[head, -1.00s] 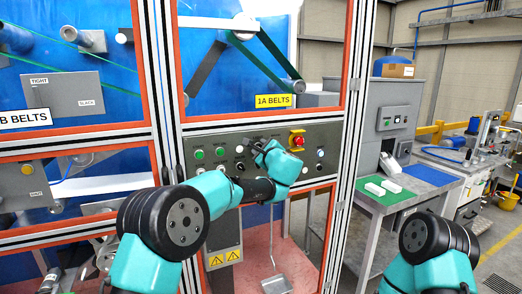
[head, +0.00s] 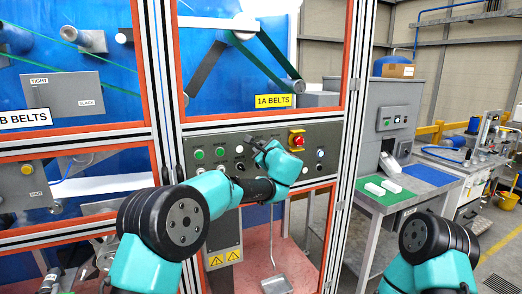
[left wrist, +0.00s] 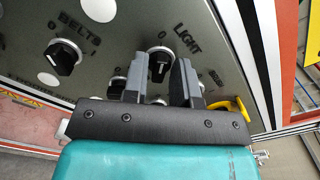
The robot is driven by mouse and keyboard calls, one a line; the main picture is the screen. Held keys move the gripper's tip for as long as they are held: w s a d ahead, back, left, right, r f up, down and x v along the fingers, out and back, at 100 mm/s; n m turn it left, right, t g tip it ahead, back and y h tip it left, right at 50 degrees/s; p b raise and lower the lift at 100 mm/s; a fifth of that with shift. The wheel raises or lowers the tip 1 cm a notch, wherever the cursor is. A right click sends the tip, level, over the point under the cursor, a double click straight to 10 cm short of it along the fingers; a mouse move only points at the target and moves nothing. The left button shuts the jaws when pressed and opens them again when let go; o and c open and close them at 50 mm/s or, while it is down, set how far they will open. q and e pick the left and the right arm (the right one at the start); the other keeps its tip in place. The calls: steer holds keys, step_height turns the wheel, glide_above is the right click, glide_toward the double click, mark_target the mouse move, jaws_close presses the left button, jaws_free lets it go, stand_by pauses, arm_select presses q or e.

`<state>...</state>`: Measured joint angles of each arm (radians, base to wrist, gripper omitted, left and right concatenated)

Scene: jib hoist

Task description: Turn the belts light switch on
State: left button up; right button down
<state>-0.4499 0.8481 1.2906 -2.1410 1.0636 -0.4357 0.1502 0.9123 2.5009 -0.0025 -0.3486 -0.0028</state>
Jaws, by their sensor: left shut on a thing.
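The grey control panel (head: 212,143) sits under the yellow "1A BELTS" sign (head: 273,101). In the left wrist view, the black light switch knob (left wrist: 160,62) is beside the "LIGHT" lettering (left wrist: 187,39), with a "0" mark near it. My left gripper (left wrist: 158,75) has its fingers on either side of this knob and is shut on it. In the head view my left gripper (head: 257,146) is at the panel and its wrist hides the knob. I cannot tell for sure which way the knob points. My right gripper is out of view.
A second black knob (left wrist: 64,57) labelled "BELTS" is close by on the panel. A red emergency button (head: 297,139) on yellow is to the right of my left gripper, with green buttons (head: 198,154) to the left. Orange-edged frame posts (head: 345,120) flank the panel.

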arm_select(q)
steer(key=shift+w+d+m, duration=0.1)
steer(key=shift+m, duration=4.1)
steer(key=shift+d+m, duration=0.1)
steer(key=shift+m, duration=4.1)
steer(key=o, duration=0.7)
steer(key=v, duration=1.7)
steer(key=shift+s, duration=0.3)
